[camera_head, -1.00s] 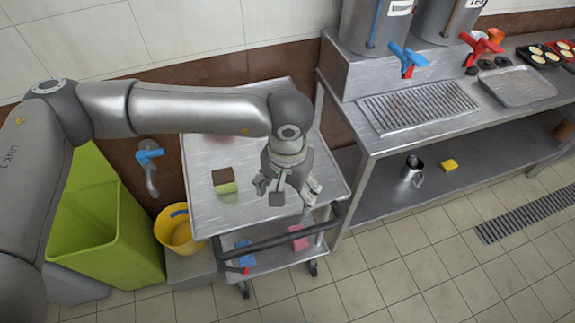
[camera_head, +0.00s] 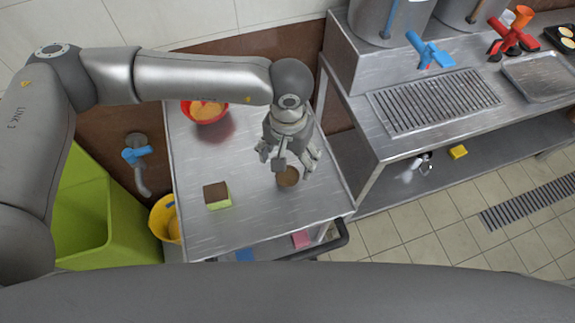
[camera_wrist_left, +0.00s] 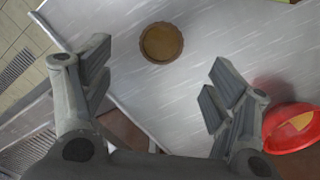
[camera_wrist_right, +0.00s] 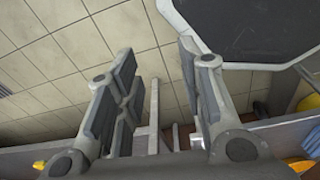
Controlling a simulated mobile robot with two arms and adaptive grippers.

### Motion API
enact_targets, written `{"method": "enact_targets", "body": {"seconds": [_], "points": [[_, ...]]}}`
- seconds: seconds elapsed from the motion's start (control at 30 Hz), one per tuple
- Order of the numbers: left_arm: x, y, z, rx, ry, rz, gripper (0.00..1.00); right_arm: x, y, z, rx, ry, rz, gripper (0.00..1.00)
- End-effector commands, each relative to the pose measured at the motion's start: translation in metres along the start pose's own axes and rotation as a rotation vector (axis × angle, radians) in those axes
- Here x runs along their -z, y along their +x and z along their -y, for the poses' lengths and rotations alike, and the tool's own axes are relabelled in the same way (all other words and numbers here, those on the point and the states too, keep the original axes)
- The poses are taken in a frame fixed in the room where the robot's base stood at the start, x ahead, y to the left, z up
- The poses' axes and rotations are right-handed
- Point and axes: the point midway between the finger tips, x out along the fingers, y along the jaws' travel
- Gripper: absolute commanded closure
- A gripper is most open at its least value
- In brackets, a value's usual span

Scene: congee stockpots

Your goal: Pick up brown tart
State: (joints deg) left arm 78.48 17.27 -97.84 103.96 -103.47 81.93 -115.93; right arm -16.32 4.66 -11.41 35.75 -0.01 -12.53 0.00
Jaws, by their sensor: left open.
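The brown tart (camera_head: 288,177) is a small round tart lying flat on the metal cart top (camera_head: 250,225). In the left wrist view the tart (camera_wrist_left: 161,43) is fully visible, just beyond the fingertips and between their lines. My left gripper (camera_head: 287,160) is open and empty above the cart. In the head view its fingers overlap the tart's upper edge; I see no contact. My right gripper (camera_wrist_right: 157,75) shows only in its own wrist view. Its fingers are apart with nothing between them, over the tiled floor.
A brown-and-green sponge (camera_head: 217,195) lies left of the tart. A red bowl (camera_head: 206,110) with orange contents stands at the cart's far end. A steel counter (camera_head: 350,110) with stockpots stands at the right. A green bin (camera_head: 85,215) and yellow bucket (camera_head: 165,220) stand left.

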Motion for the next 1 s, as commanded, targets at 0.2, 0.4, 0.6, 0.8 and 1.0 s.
{"method": "enact_targets", "body": {"seconds": [0.2,0.4,0.6,0.8,1.0], "points": [[0.0,0.027,0.0,0.0,-0.001,0.002,0.21,-0.024,-0.012,0.005,0.006,0.0,0.035,0.65],[0.002,0.039,0.002,0.0,-0.001,0.002,0.21,-0.029,-0.022,0.006,0.008,0.0,0.046,0.65],[0.006,0.065,0.004,0.0,-0.001,0.003,0.21,-0.005,-0.038,0.003,0.004,0.0,0.012,0.65],[0.007,0.082,0.005,0.001,0.0,-0.001,0.21,0.0,-0.041,0.003,0.005,0.001,0.004,0.65],[0.007,0.084,0.005,0.001,0.001,-0.001,0.21,-0.008,-0.041,0.004,0.006,0.0,0.016,0.65]]}}
